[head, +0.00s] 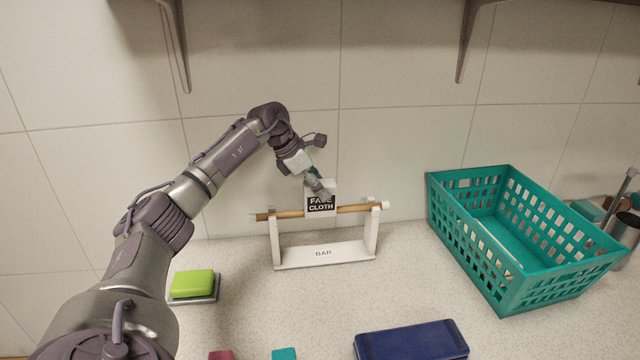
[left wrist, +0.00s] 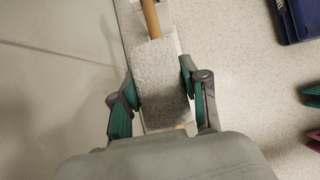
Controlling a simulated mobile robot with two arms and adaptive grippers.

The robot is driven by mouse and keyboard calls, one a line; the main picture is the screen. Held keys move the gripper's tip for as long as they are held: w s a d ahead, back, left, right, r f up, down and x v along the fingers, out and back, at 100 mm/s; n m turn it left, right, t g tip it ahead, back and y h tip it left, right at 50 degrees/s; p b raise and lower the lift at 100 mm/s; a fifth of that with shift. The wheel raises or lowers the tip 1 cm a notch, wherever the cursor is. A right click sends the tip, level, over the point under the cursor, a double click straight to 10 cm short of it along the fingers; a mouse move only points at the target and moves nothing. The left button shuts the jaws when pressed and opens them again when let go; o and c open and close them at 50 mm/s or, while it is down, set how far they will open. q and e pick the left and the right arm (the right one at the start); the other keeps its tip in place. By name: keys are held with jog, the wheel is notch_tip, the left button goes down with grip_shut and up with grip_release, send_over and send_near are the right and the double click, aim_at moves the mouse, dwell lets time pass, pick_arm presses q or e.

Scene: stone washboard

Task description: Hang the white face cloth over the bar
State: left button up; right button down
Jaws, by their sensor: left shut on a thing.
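The white face cloth (head: 333,188), with a black "FACE CLOTH" label, is at the middle of the wooden bar (head: 350,209). The bar lies level across a white stand (head: 320,262) marked "BAR". The cloth covers the bar's middle in the head view; its far side is hidden. My left gripper (head: 316,186) is shut on the cloth's top, just above the bar. In the left wrist view the cloth (left wrist: 163,75) lies between the two fingers (left wrist: 158,68), and the bar (left wrist: 151,18) shows beyond it. My right gripper is not in view.
A teal basket (head: 470,235) stands to the right. A green block (head: 193,283) sits on a small dish at left. A dark blue case (head: 411,340) and small red and teal items are at the front. Shelf brackets (head: 470,40) hang above. The counter around the stand is clear.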

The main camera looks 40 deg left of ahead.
aim_at(320, 207)
pick_arm(q)
jog(key=shift+f+b, duration=1.65)
jog(key=shift+f, duration=1.5)
jog(key=o, duration=1.3)
jog(key=shift+r, duration=0.1)
jog(key=v, duration=1.1)
jog(key=shift+s+a+r, duration=0.2)
jog(key=shift+r, duration=0.15)
jog(key=shift+r, duration=0.1)
